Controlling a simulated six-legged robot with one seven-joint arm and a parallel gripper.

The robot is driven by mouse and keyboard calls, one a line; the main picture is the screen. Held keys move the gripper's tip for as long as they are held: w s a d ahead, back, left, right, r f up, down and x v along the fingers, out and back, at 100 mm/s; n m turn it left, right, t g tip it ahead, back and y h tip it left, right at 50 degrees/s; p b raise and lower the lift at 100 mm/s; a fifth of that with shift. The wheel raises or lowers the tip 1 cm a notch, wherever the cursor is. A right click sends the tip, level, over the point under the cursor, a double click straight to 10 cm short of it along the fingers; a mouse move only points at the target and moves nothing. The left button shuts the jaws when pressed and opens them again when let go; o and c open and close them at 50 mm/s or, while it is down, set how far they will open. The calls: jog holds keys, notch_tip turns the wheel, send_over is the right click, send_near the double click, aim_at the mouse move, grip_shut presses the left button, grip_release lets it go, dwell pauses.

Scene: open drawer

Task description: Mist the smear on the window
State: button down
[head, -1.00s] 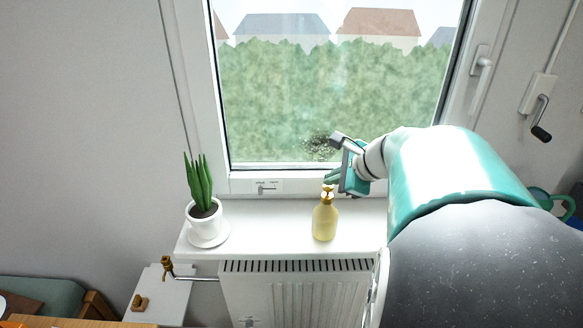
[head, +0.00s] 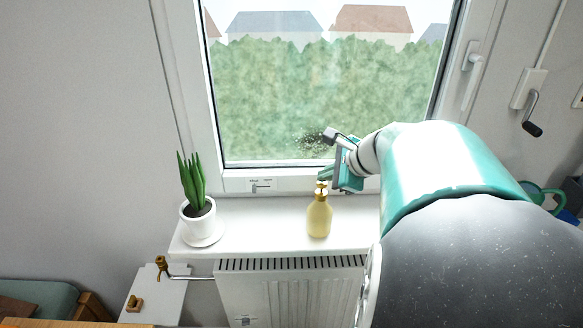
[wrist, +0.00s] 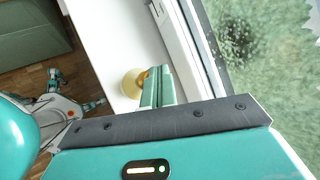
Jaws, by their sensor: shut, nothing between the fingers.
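The dark, speckled smear (head: 312,143) is low on the window pane (head: 300,100), a little right of centre. It also shows in the wrist view (wrist: 236,38) at the upper right. A yellow bottle with a gold top (head: 319,216) stands upright on the white sill, below the smear. In the wrist view the bottle (wrist: 131,83) is partly hidden behind my fingers. My gripper (head: 325,174) is shut and empty, just above and beside the bottle's top. In the wrist view its teal fingers (wrist: 158,88) are together; whether they touch the bottle I cannot tell.
A potted plant (head: 196,205) stands on a saucer at the left of the sill (head: 260,225). A radiator (head: 290,292) is below the sill. A green watering can (head: 545,196) is at the far right. The sill between plant and bottle is clear.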

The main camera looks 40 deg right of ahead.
aim_at(326, 185)
jog(key=shift+r, duration=0.35)
jog(key=shift+r, duration=3)
jog(key=s+a+f+n+g, duration=0.1)
jog(key=s+a+f+n, duration=0.2)
jog(key=a+n, duration=0.9)
jog(key=s+a+f+n+g+h, duration=0.1)
jog(key=s+a+f+n, duration=0.3)
jog(key=a+n, duration=0.9)
jog(key=shift+s+a+f+n+g, duration=0.3)
jog(key=shift+s+a+g, duration=0.5)
jog(key=shift+s+a, duration=0.4)
